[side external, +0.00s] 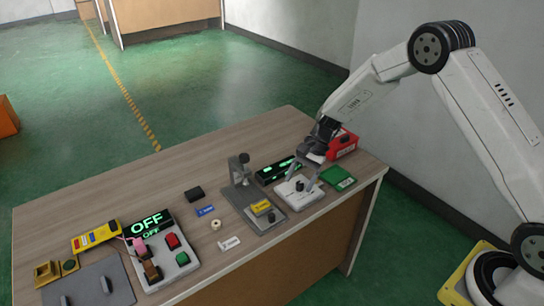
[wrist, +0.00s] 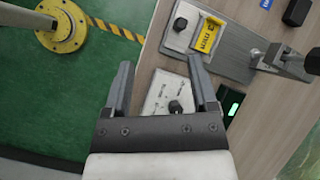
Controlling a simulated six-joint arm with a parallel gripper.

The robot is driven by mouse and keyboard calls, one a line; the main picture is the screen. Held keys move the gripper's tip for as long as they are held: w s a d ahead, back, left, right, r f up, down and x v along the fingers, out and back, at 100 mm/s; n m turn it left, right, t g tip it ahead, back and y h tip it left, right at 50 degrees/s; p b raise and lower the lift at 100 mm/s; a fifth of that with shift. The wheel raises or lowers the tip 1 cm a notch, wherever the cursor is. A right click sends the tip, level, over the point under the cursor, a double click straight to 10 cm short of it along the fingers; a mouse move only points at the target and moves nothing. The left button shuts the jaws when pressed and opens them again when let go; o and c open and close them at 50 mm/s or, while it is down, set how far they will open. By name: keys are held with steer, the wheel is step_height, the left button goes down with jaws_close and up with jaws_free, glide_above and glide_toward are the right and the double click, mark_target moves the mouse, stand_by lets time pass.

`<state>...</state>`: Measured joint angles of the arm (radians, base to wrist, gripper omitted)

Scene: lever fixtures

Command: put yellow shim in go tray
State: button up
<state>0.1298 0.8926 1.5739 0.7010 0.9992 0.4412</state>
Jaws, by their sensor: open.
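The yellow shim (side external: 261,206) lies on the grey base plate of the clamp fixture, near its front end. In the wrist view the yellow shim (wrist: 207,34) is beyond my right fingertip, beside a black knob. The green tray (side external: 338,178), which looks like the go tray, sits near the table's right corner; I cannot make it out in the wrist view. My gripper (side external: 316,152) is above the table's right end, near the red tray. In the wrist view my gripper (wrist: 160,64) is open, its fingers wide apart with nothing held between them.
A white lever fixture (side external: 298,192) stands between the shim and the green tray. The upright grey clamp (side external: 239,170), a green-lit display (side external: 277,170) and a red tray (side external: 343,145) stand close by. An OFF panel (side external: 147,222) is at the left.

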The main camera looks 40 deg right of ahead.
steer(key=s+d+r+n+t+h, duration=0.1)
steer(key=s+r+n+h, duration=0.2)
steer(key=s+n, duration=0.3)
steer(key=s+d+r+n+t+h, duration=0.2)
steer(key=s+r+n+h, duration=0.2)
steer(key=s, duration=1)
step_height(320, 180, up, 2)
steer(key=shift+d+r+n+t, duration=0.2)
steer(key=shift+n+t, duration=0.1)
steer(key=shift+n, duration=0.8)
steer(key=shift+o, duration=0.6)
steer(key=shift+f, duration=0.1)
steer(key=shift+w+a+f+m+g+y, duration=0.6)
steer(key=shift+w+a+f+m, duration=1.25)
steer(key=shift+w+m, duration=2)
steer(key=shift+w+a+f+m+g+y, duration=0.25)
steer(key=shift+w+a+f+m+y, duration=1.45)
steer(key=shift+w, duration=3.85)
steer(key=shift+w+a+f+m+g, duration=0.45)
steer(key=shift+w+a+f+m, duration=0.8)
steer(key=shift+w+f+m, duration=2.65)
